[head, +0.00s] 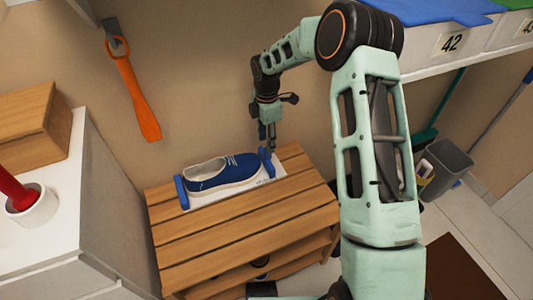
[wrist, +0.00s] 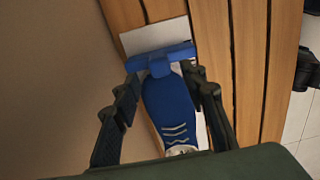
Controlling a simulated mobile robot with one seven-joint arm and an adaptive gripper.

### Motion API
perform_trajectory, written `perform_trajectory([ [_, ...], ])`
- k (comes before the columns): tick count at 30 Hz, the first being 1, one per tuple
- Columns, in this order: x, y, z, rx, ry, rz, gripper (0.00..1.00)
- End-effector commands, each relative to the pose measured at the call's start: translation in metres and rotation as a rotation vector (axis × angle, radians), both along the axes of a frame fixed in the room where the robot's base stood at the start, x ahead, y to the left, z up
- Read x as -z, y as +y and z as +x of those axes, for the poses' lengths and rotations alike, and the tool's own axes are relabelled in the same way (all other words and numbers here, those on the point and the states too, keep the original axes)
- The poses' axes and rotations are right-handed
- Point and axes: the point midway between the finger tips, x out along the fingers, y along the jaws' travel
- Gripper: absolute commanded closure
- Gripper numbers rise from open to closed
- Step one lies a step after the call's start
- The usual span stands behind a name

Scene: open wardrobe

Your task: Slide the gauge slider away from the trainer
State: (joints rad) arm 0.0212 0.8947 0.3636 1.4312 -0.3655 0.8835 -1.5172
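The blue trainer (head: 222,172) lies on a white gauge board (head: 233,191), laces up, its toe to the right. The gauge slider (head: 267,163) is a blue upright piece at the toe end, close to the toe; a blue stop (head: 181,192) stands at the heel end. My gripper (head: 269,148) is low over the slider end. In the wrist view my gripper's (wrist: 162,75) fingers are spread, with the toe of the trainer (wrist: 168,103) between them. The slider (wrist: 160,58) crosses just beyond the fingertips. I cannot tell whether either finger touches it.
The board rests on a slatted wooden bench (head: 250,232) against the wall. An orange shoehorn (head: 136,88) hangs on the wall. A white cabinet (head: 60,220) with a wooden box (head: 28,128) stands left. A grey bin (head: 444,168) is right. The bench front is clear.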

Motion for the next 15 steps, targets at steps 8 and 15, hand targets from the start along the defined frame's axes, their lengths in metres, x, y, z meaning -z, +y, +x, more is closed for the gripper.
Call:
perform_trajectory([
  [8, 0.048, 0.0, 0.0, 0.001, 0.001, -0.001, 0.61],
  [15, 0.059, -0.001, 0.001, 0.001, -0.001, -0.001, 0.61],
])
